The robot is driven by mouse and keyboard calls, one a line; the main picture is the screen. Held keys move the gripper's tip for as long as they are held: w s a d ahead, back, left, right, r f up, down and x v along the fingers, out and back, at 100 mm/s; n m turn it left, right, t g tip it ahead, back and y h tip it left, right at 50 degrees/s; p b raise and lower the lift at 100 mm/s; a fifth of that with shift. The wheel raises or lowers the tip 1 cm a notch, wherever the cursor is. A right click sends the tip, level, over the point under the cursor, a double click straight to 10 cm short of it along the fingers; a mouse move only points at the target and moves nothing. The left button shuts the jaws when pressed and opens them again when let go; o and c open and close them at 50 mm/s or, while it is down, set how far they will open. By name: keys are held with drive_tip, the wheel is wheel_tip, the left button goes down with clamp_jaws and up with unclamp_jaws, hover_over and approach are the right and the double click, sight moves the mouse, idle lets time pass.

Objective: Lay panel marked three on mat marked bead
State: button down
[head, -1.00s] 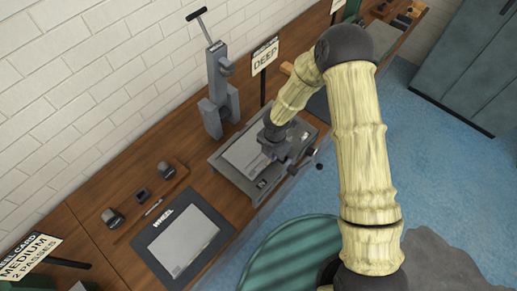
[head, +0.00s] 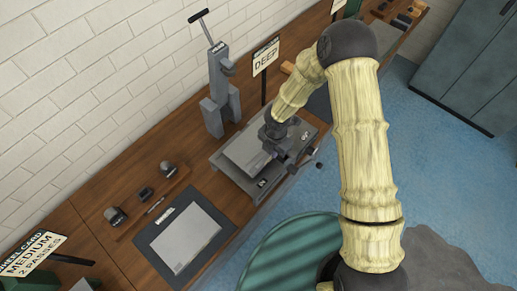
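A flat grey panel (head: 245,153) is at the grey bench fixture (head: 233,176), left of my gripper. No number on it is readable. My gripper (head: 281,154) is at the panel's right edge and appears closed on it; the fingertips are small and partly hidden. The panel looks slightly raised from the fixture. A dark mat (head: 150,236) lies front left with a pale panel (head: 186,238) on it. Its label is too small to read now. Part of another dark mat (head: 319,103) shows behind my arm. I cannot read "bead" on either mat.
A grey lever press (head: 216,95) and a DEEP sign (head: 266,58) stand behind the fixture. Small tools (head: 145,192) lie on the wooden bench near the left mat. A medium, two passes card (head: 32,254) stands at far left. A green round object (head: 290,255) is below.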

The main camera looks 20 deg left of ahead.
drive_tip(key=shift+r, duration=0.1)
drive_tip(key=shift+r+p, duration=2.9)
drive_tip(key=shift+r, duration=0.6)
drive_tip(key=shift+f, duration=0.1)
